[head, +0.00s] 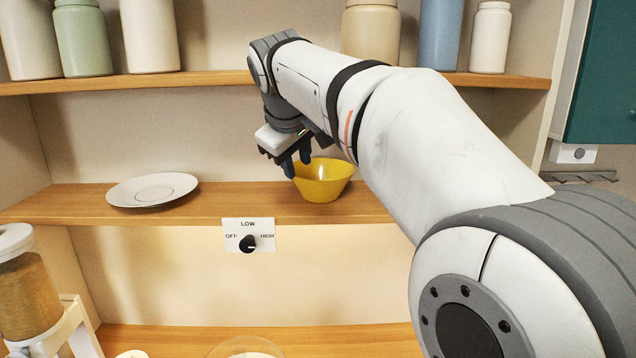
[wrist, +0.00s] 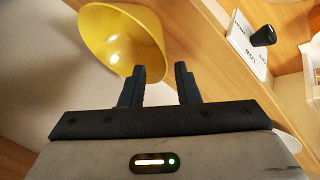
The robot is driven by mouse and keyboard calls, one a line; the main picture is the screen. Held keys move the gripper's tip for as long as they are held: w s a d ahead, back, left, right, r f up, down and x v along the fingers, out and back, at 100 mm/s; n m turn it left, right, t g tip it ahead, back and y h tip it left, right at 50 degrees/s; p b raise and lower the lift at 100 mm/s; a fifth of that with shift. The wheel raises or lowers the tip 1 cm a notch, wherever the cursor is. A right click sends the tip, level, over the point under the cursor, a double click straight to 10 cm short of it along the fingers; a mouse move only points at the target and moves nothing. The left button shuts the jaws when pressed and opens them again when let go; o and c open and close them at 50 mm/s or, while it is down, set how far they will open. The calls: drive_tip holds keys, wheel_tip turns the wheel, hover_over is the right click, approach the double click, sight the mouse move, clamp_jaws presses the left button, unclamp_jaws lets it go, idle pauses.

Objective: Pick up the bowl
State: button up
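A yellow bowl (head: 322,183) stands upright on the middle wooden shelf in the head view, right of a white plate. In the wrist view the bowl (wrist: 118,40) shows at the upper left, its rim close to the left finger. My gripper (head: 296,167) is at the bowl's left rim in the head view. Its two dark fingers (wrist: 160,84) are apart with a gap between them. Nothing clearly sits in that gap. I cannot tell whether a finger touches the rim.
The white plate (head: 152,189) lies on the same shelf (head: 235,203). A control knob plate (head: 248,236) is fixed below the shelf's front edge. The upper shelf (head: 200,80) holds several jars above my gripper. A dispenser (head: 25,285) stands at lower left.

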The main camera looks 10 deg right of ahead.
sight(300, 178)
drive_tip(key=x, duration=0.3)
drive_tip(key=p+x, duration=0.1)
drive_tip(key=x, duration=0.1)
drive_tip(key=shift+f, duration=0.45)
clamp_jaws()
